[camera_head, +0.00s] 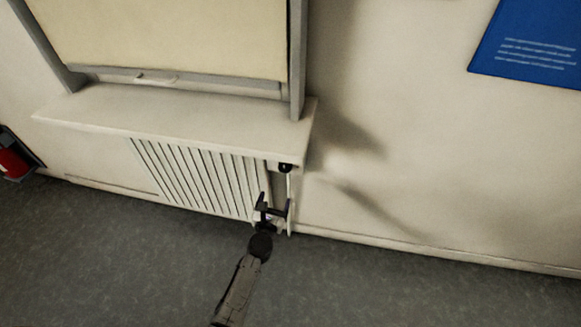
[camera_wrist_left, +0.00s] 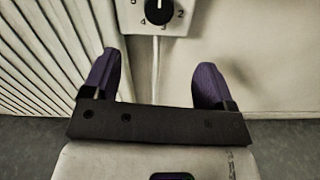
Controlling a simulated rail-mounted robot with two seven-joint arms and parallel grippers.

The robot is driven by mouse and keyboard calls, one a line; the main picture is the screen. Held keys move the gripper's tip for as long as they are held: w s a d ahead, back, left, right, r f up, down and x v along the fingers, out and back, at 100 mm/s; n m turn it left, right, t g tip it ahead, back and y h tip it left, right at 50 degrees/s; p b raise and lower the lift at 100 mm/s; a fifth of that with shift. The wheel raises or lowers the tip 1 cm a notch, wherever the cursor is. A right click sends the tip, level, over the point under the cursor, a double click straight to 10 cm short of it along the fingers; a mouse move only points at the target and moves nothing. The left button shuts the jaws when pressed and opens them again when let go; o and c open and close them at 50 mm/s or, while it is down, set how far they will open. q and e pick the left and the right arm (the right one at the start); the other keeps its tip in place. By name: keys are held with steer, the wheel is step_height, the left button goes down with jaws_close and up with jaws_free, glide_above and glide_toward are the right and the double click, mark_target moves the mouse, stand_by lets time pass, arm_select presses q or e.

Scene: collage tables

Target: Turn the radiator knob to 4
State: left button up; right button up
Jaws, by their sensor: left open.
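The radiator knob (camera_head: 285,168) is a small black dial at the upper right corner of the white radiator (camera_head: 195,178). In the left wrist view the knob (camera_wrist_left: 159,11) is a black round dial on a white plate with printed numbers, cut by the top edge; a 2, 3 and 4 show around it. My left gripper (camera_head: 272,207) is below the knob, beside the radiator's right end. In the left wrist view its two purple fingers (camera_wrist_left: 157,80) are spread apart and empty, with the knob beyond them. My right gripper is not in view.
A window sill (camera_head: 180,120) juts out above the radiator and knob. A thin white pipe (camera_wrist_left: 155,70) runs down from the knob plate. A red extinguisher (camera_head: 12,163) is at the far left, and a blue poster (camera_head: 530,45) hangs at the right. The floor in front is clear.

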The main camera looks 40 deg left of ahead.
mark_target(284, 168)
arm_select(q)
steer(key=shift+n, duration=0.8)
steer(key=b+x, duration=0.1)
steer(key=x, duration=0.3)
steer(key=b+x, duration=0.1)
steer(key=x, duration=0.4)
steer(key=b+x, duration=0.2)
steer(key=x, duration=0.2)
steer(key=shift+w+a+r, duration=0.1)
steer(key=shift+r, duration=0.2)
steer(key=shift+w+a+r+b, duration=0.1)
steer(key=shift+w+a+b, duration=0.2)
steer(key=shift+w, duration=0.35)
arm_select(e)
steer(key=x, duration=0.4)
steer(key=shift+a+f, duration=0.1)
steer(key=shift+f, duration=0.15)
arm_select(q)
steer(key=shift+c, duration=0.8)
steer(key=c, duration=0.7)
steer(key=shift+c, duration=0.2)
